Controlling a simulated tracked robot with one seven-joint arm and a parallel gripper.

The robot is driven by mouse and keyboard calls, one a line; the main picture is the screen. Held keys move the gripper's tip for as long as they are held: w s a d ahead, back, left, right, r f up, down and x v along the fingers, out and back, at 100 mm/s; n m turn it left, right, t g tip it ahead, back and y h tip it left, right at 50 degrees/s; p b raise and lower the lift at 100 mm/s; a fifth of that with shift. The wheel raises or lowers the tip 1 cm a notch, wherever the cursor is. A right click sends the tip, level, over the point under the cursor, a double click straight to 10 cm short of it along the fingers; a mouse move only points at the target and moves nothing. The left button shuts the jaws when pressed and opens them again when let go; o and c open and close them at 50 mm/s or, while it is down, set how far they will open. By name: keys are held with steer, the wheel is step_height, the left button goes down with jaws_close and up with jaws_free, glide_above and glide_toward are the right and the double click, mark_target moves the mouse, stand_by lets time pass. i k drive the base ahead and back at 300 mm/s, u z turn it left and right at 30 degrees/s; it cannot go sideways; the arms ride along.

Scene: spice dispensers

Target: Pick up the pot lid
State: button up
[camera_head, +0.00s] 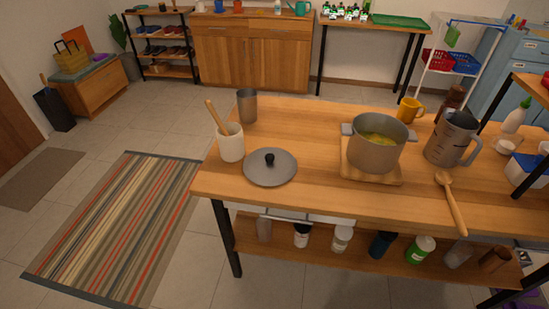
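The pot lid (271,171) lies flat on the wooden table near its left front corner. It is a grey round disc with a black knob (269,158) on top. The silver pot (376,146) stands uncovered to the right of the lid, on a square wooden board (352,174), with yellowish contents inside. My gripper is not in view.
A white utensil crock (231,147) with wooden tools stands close left of the lid, with a metal cup (246,106) behind it. A measuring jug (452,138), yellow mug (409,110) and wooden spoon (451,203) are to the right. Bare tabletop (318,155) separates lid and board.

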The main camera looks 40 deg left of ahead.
mark_target(266, 166)
steer(key=z, duration=1.15)
steer(key=i, duration=0.1)
steer(key=u, duration=2.85)
steer(key=k, duration=0.5)
steer(key=u, duration=0.2)
steer(key=i, duration=0.5)
steer(key=z, duration=0.1)
